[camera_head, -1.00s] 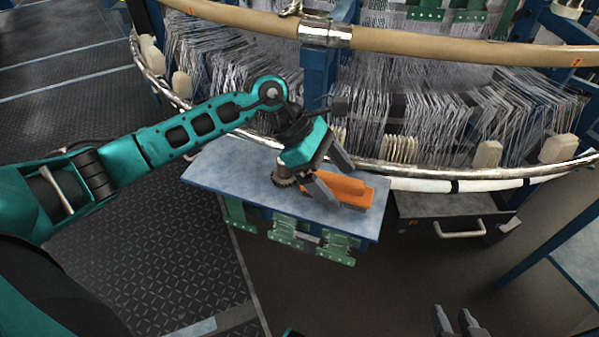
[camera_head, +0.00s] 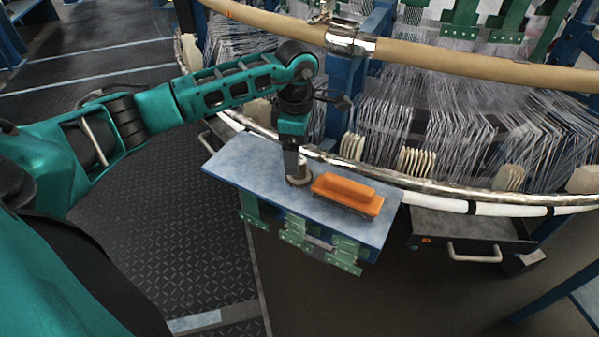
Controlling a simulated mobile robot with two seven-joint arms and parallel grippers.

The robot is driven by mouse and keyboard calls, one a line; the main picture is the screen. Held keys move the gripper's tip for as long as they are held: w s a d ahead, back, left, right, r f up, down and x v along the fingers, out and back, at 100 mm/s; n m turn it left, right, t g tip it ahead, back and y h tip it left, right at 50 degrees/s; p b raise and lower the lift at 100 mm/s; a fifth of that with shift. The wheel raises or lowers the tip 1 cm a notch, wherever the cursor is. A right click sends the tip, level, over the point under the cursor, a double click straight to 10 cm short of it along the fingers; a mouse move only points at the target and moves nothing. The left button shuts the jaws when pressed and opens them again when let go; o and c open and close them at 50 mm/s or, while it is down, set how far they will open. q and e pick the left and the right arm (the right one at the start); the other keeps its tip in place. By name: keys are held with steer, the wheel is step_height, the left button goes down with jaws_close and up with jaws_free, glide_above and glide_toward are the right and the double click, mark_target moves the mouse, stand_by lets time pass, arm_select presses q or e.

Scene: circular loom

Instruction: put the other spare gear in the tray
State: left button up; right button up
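A small round brownish gear (camera_head: 298,180) lies on the blue-grey shelf top (camera_head: 248,165), left of an orange block-like object. My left gripper (camera_head: 292,172) points straight down at the gear, with its fingertips at or just above it. The fingers are seen edge-on and overlap, so I cannot tell whether they are open or shut on it. The gripper hides part of the gear. I see nothing that I can clearly name as the tray. My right gripper is out of view.
The orange block (camera_head: 347,194) sits close to the right of the gear. The loom's metal ring (camera_head: 400,180) runs just behind the shelf. Green brackets (camera_head: 295,232) hang from its front edge. A dark drawer with a handle (camera_head: 474,254) is at the right.

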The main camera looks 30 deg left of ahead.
mark_target(304, 177)
arm_select(q)
steer(key=f, duration=0.2)
steer(key=f+b, duration=0.1)
steer(key=f, duration=0.3)
steer(key=shift+w+d, duration=0.15)
steer(key=shift+d, duration=0.1)
steer(key=shift+r, duration=0.1)
steer(key=c, duration=1.3)
steer(key=shift+c, duration=1.1)
steer(key=shift+r, duration=0.15)
